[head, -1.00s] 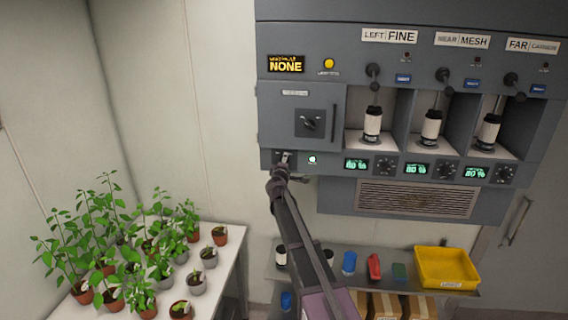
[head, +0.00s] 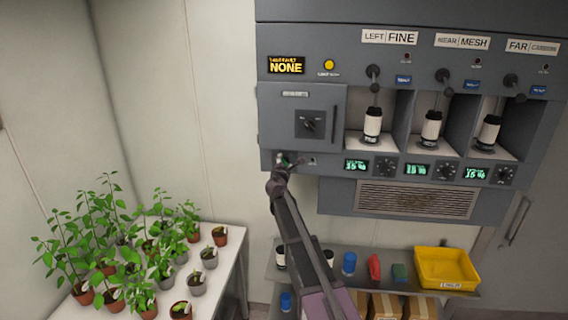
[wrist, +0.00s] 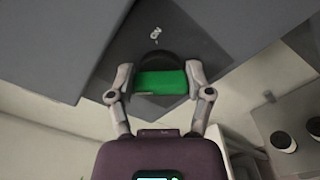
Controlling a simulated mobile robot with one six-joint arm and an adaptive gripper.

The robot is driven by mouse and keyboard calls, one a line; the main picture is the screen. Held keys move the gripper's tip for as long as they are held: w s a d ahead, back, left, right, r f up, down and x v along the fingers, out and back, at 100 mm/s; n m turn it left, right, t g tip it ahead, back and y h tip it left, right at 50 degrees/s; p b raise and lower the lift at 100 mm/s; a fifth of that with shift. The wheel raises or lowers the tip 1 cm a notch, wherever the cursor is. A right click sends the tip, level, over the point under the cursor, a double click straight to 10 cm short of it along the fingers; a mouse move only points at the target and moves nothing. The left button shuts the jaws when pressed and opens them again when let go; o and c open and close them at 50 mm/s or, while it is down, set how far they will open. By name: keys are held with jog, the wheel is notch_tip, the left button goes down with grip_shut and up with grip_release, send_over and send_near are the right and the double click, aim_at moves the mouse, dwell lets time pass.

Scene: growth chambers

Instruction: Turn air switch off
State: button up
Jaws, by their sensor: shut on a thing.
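The air switch shows as a green block (wrist: 161,83) on a dark plate in the wrist view, with a dark rounded piece behind it. My gripper (wrist: 160,76) is shut on it, one finger against each side. In the head view my gripper (head: 282,163) is at the lower left of the grey cabinet (head: 350,100), below the panel with the dark knob (head: 310,124). There the arm and fingers hide most of the switch. The small indicator (head: 312,160) right of it is dark.
Three bays hold white canisters (head: 372,125) under black levers. Green readouts (head: 357,165) sit below them, beside small dials. A shelf with a yellow bin (head: 446,268) stands below the cabinet. Potted plants fill a white table (head: 225,262) at left.

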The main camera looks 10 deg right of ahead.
jog(key=shift+w+n, duration=0.1)
jog(key=shift+n, duration=0.4)
jog(key=o, duration=1.1)
jog(key=shift+o, duration=0.2)
jog(key=shift+s, duration=0.2)
jog(key=v, duration=1.1)
jog(key=shift+s+a, duration=0.2)
jog(key=shift+s, duration=0.1)
jog(key=shift+r, duration=0.1)
